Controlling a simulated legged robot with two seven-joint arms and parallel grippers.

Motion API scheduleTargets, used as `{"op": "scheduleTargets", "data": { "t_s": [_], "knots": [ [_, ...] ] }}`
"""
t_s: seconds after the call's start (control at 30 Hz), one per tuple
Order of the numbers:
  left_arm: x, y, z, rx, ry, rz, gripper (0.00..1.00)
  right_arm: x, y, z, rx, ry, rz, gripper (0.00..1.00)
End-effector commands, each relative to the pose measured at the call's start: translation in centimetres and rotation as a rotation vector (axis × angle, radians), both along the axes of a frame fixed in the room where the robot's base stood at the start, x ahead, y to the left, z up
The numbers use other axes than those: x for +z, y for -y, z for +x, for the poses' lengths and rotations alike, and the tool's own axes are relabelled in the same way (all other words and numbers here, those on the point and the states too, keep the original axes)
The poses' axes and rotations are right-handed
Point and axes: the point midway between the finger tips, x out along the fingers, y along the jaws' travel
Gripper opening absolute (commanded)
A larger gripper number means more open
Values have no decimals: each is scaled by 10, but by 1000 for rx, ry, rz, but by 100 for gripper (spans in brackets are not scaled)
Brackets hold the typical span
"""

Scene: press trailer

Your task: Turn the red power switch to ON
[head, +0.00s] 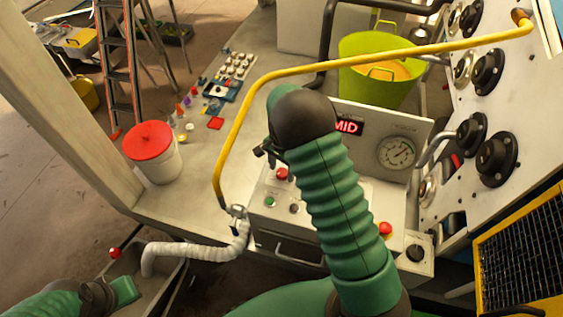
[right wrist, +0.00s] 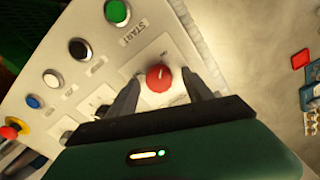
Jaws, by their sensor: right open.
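The red power switch (right wrist: 159,78) is a round knob with a pale mark on the panel. My right gripper (right wrist: 156,88) is open, with one finger on each side of the knob; I cannot tell whether they touch it. In the head view the red switch (head: 282,174) sits on the white control box, just below my right gripper (head: 268,156), which my green arm partly hides. My left gripper (head: 124,291) is at the lower left, and its fingers are not clear.
A green START button (right wrist: 117,12) and several other buttons lie along the panel. A yellow pipe (head: 330,65) arches behind my right arm. A white bucket with a red lid (head: 150,140) stands left. A gauge (head: 397,152) and black knobs are on the right.

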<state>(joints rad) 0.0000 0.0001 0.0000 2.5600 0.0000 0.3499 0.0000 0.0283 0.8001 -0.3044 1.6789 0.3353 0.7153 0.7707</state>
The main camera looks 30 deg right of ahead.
Motion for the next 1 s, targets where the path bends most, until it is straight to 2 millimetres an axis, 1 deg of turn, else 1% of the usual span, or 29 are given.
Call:
{"op": "scheduleTargets", "data": {
  "t_s": [0.07, 0.17, 0.4, 0.5, 0.6, 0.73, 1.0],
  "knots": [
    [-5, 0, 0, 0, 0, 0, 0, 9, 0, 1, 1, 4, 0, 59],
    [-12, 0, 0, 0, 0, 0, 0, 31, 0, 2, 1, 7, -1, 59],
    [-28, 0, 0, 0, 0, 0, 0, 103, -1, 3, 1, 5, 0, 59],
    [-32, 0, 0, 0, 0, 0, 0, 129, -1, 3, 1, 3, -1, 59],
    [-34, 0, 0, 0, 0, 0, 0, 148, -1, 3, 1, 0, 0, 59],
    [-35, 0, 0, 0, 0, 0, 0, 161, -1, 3, 0, -2, -1, 59],
    [-34, 0, 0, 0, 0, 0, 0, 163, -1, 2, 0, -3, 0, 59]
  ]
}}
